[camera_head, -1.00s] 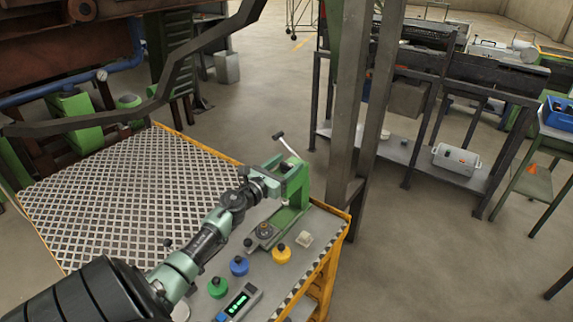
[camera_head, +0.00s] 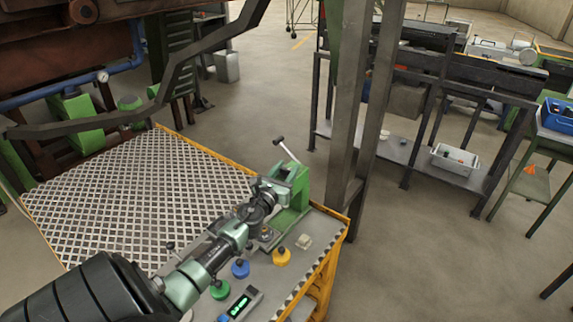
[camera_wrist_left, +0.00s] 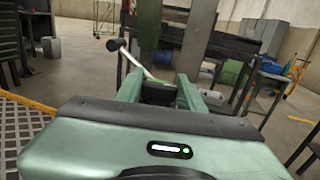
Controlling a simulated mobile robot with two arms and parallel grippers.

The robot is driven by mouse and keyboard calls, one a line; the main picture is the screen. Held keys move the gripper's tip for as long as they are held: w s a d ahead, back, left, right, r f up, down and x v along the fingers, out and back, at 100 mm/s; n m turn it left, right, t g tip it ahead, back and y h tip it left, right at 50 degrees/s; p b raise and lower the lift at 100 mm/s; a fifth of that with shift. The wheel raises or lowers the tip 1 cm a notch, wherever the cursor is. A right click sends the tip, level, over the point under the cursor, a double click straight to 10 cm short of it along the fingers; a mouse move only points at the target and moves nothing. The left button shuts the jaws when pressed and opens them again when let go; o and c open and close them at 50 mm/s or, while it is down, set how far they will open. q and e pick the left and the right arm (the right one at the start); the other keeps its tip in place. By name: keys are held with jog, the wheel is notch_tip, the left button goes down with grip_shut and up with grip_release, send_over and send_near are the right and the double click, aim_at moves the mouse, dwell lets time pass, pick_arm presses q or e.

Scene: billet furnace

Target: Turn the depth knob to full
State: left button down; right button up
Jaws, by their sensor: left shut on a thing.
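A green bench device (camera_head: 300,188) stands on the table's far right corner, with a thin lever (camera_head: 288,151) ending in a black ball. My left gripper (camera_head: 284,178) reaches the near side of its head. In the left wrist view, my left gripper's two fingers (camera_wrist_left: 160,92) are closed about a dark part, which looks like the depth knob (camera_wrist_left: 158,94). The knob is mostly hidden behind my gripper, so its setting cannot be read. My right gripper is not in view.
Round green (camera_head: 220,289), blue (camera_head: 240,268) and yellow (camera_head: 281,257) pieces and a box with a lit green display (camera_head: 240,304) sit on the table near the device. A steel post (camera_head: 357,120) rises just beyond the table's right corner.

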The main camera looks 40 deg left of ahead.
pick_arm(q)
jog(key=n+y, duration=0.1)
jog(key=n+g+y+p, duration=0.1)
jog(key=shift+w+d+r+y, duration=0.1)
jog(key=shift+r+y, duration=0.1)
jog(key=shift+y, duration=0.1)
jog(key=n+g+y, duration=0.1)
jog(key=y, duration=0.1)
jog(key=shift+f+n+g+y+p, duration=0.15)
jog(key=shift+n+g+y+p, duration=0.15)
jog(key=shift+n+g, duration=0.1)
jog(key=shift+f+n+g+y+b, duration=0.1)
jog(key=shift+n+g+y+b, duration=0.2)
jog(key=shift+n+g+y, duration=0.7)
jog(key=shift+f+n+g+y+b, duration=0.1)
jog(key=shift+n+g+y+b, duration=0.5)
jog(key=shift+n+g+y, duration=0.35)
jog(key=n+g+y+b, duration=0.1)
jog(key=n+g+b, duration=0.2)
jog(key=g+b, duration=0.2)
jog(key=n+g+y+b, duration=0.2)
jog(key=n+g+b, duration=0.2)
jog(key=g+b, duration=0.2)
jog(key=shift+r+n+g+b, duration=0.2)
jog(key=shift+n+g+b, duration=0.25)
jog(key=shift+g+b, duration=0.3)
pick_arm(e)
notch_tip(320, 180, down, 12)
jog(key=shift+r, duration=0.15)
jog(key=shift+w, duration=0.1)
